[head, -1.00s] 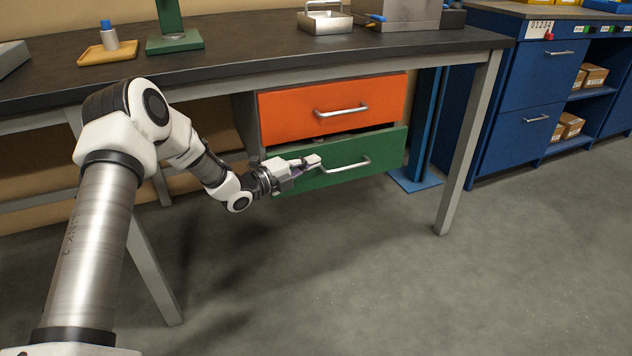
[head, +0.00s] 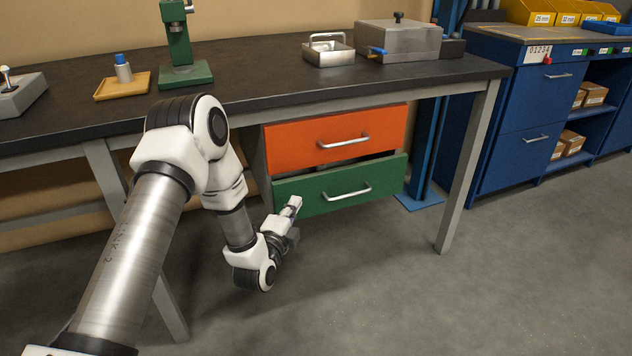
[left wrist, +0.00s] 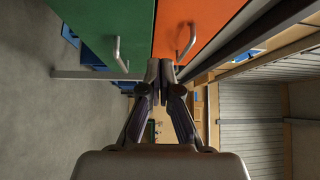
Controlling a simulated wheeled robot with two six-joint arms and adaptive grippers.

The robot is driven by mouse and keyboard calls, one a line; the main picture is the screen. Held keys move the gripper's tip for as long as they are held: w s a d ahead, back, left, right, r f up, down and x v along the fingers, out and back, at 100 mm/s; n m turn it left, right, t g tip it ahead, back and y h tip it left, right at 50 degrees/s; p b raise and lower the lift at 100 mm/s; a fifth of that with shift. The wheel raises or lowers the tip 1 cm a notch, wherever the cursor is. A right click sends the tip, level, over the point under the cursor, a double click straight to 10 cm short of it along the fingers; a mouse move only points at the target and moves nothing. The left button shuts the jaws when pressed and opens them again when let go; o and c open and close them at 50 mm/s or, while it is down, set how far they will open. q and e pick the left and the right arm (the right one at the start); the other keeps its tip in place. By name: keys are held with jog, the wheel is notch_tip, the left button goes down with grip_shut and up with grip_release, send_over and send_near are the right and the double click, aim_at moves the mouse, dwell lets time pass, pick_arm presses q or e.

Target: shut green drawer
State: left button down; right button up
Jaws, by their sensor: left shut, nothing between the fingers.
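The green drawer (head: 318,199) sits under the workbench, below an orange drawer. It stands slightly open, with a dark gap along its top edge and its front a little proud of the orange one. It has a silver bar handle (head: 348,192). My left gripper (head: 296,202) is shut and empty, at the lower left end of the green front; I cannot tell whether it touches. In the left wrist view, the shut fingertips (left wrist: 166,68) lie near the green drawer (left wrist: 105,25), with its handle (left wrist: 118,54) to their left. My right gripper is not in view.
The orange drawer (head: 300,139) looks closed. The workbench (head: 270,84) overhangs both, and its grey leg (head: 467,165) stands to the right. A blue cabinet (head: 515,125) is further right. The floor in front of the drawers is clear.

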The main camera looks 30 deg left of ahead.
pick_arm(q)
jog(key=d+f+m+h, duration=0.1)
jog(key=d+f+h, duration=0.1)
jog(key=d, duration=0.2)
jog(key=b, duration=0.3)
send_near(322, 178)
jog(key=w+d, duration=0.3)
jog(key=w+a+b, duration=0.1)
jog(key=w+a, duration=0.1)
jog(key=a, duration=0.1)
jog(key=shift+w, duration=0.4)
jog(key=shift+w+a+r, duration=0.15)
jog(key=shift+w+a, duration=0.05)
